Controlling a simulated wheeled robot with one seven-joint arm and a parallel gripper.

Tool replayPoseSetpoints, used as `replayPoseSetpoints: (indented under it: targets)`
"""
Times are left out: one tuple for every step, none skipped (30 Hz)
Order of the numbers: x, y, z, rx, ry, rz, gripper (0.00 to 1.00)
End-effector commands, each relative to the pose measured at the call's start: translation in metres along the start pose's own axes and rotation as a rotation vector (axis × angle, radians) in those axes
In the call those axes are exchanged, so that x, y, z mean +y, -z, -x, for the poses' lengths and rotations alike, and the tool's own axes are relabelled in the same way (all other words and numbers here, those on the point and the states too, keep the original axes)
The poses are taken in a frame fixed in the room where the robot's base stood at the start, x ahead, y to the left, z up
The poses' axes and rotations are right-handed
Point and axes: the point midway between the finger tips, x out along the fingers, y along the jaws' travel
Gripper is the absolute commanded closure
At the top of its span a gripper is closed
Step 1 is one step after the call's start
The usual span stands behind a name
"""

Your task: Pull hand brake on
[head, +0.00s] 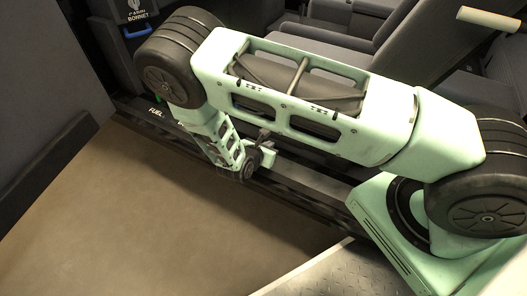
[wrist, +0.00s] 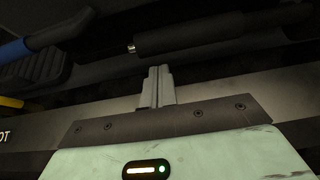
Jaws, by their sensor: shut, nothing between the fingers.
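The hand brake appears to be the dark, rounded lever (wrist: 190,35) with a small silver button at its left end, lying across the top of the wrist view. My gripper (wrist: 158,73) is shut and empty, its two grey fingers side by side. In that view the fingertips are just below the lever, with a dark gap between; I cannot tell the depth. In the head view my arm covers this area, and I cannot make out the lever there.
In the wrist view, a blue handle (wrist: 14,49) is at upper left and a yellow piece (wrist: 11,102) below it. The head view shows the blue handle (head: 135,32) under a BONNET label, dark seats (head: 345,32), a black sill (head: 285,195) and clear brown floor (head: 140,220).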

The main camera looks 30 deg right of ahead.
Motion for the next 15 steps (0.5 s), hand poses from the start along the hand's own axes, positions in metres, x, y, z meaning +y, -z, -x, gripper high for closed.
replayPoseSetpoints:
  targets:
    - [0.000,0.003,-0.011,0.000,0.002,-0.001,1.00]
    - [0.000,0.003,-0.015,0.000,0.002,0.000,1.00]
    - [-0.001,0.003,-0.021,0.000,0.002,-0.001,1.00]
    - [-0.001,0.002,-0.024,0.000,0.002,0.000,1.00]
    - [0.000,0.002,-0.028,0.000,0.001,0.000,1.00]
    - [0.000,0.002,-0.031,0.000,0.001,0.001,1.00]
    - [0.000,0.002,-0.033,0.000,0.001,0.000,1.00]
    - [0.000,0.001,-0.035,0.000,0.001,0.000,1.00]
    - [0.000,0.001,-0.036,0.000,0.001,0.000,1.00]
    - [0.000,0.001,-0.037,0.000,0.001,0.001,1.00]
    - [0.000,0.000,-0.038,0.000,0.000,0.001,1.00]
    - [0.000,0.000,-0.038,0.000,0.000,0.001,1.00]
    - [0.000,0.000,-0.038,0.000,0.000,0.001,1.00]
    - [0.000,0.000,-0.038,0.000,0.000,0.001,1.00]
    - [0.000,0.000,-0.038,0.000,0.000,0.001,1.00]
